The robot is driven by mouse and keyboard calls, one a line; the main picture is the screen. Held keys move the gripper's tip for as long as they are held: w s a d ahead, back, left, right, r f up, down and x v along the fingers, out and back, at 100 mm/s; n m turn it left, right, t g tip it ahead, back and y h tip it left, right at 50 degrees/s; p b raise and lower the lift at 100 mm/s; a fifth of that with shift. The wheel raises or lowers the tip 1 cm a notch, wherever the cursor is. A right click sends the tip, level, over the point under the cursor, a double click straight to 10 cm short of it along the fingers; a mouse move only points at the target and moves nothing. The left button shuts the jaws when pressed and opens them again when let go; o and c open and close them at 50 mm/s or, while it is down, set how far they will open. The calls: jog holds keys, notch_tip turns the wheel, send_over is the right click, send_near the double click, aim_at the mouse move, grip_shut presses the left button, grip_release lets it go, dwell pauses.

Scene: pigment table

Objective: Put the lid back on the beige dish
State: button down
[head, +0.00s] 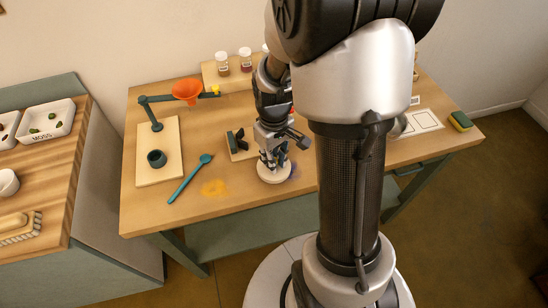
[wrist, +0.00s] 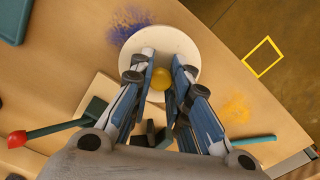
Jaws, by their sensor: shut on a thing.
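A round cream lid (wrist: 187,42) with a golden knob (wrist: 160,78) fills the upper middle of the wrist view. My gripper (wrist: 162,62) is closed around the knob, with one blue-padded finger on each side. In the head view my gripper (head: 272,158) points down over the same pale round piece (head: 273,176), low at the table's front part. The beige dish cannot be told apart from the lid; whether it sits beneath the lid is hidden.
Blue powder (wrist: 130,22) and yellow powder (head: 214,188) lie on the wooden table (head: 235,197) near the lid. A dark stand (head: 237,142) is close behind-left.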

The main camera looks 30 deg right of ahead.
dwell(0.9)
jog(key=c, duration=1.4)
grip_release()
jog(key=shift+c, duration=0.2)
jog(key=o, duration=0.5)
jog(key=shift+r+p, duration=3.05)
jog(key=shift+r, duration=0.45)
jog(key=shift+f, duration=0.1)
jog(key=shift+c, duration=0.5)
